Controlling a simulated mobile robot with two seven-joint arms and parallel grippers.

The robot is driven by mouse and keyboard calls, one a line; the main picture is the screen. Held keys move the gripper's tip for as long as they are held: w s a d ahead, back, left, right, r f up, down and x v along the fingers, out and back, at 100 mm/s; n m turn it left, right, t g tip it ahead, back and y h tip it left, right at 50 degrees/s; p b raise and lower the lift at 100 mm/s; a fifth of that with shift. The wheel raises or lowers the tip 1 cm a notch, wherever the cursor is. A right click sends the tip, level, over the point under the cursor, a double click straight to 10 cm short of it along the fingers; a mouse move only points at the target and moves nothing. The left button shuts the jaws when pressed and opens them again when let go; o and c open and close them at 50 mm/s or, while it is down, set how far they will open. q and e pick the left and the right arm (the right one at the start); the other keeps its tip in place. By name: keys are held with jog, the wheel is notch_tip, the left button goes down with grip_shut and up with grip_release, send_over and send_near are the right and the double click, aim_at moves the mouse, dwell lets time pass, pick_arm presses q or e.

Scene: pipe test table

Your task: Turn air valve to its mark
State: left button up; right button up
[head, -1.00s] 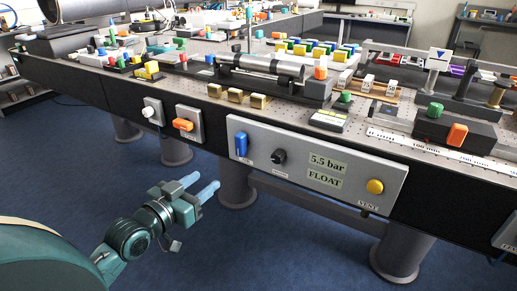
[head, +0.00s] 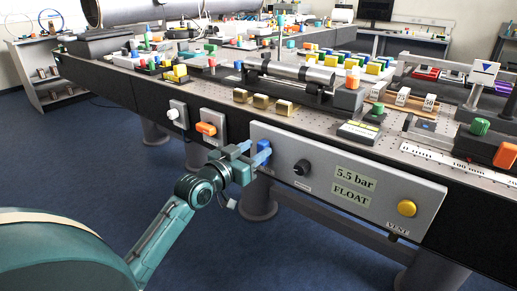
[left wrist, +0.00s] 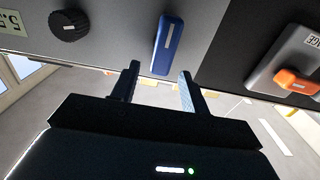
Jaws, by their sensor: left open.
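The blue lever handle (left wrist: 167,45), probably the air valve, is on the grey front panel (head: 330,208). In the left wrist view it stands roughly upright, beyond and between my open fingertips, with no clear contact. The panel display (head: 354,187) reads 5.5 bar and FLOAT. I cannot make out a mark for the valve. My right gripper is not in view.
A black knob (head: 302,168) sits just right of the lever, and a yellow VENT button (head: 407,208) farther right. An orange switch (head: 206,128) is to the left.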

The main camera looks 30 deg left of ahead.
pick_arm(q)
jog(key=shift+w+d, duration=0.1)
jog(key=shift+w, duration=1)
jog(key=shift+c, duration=0.5)
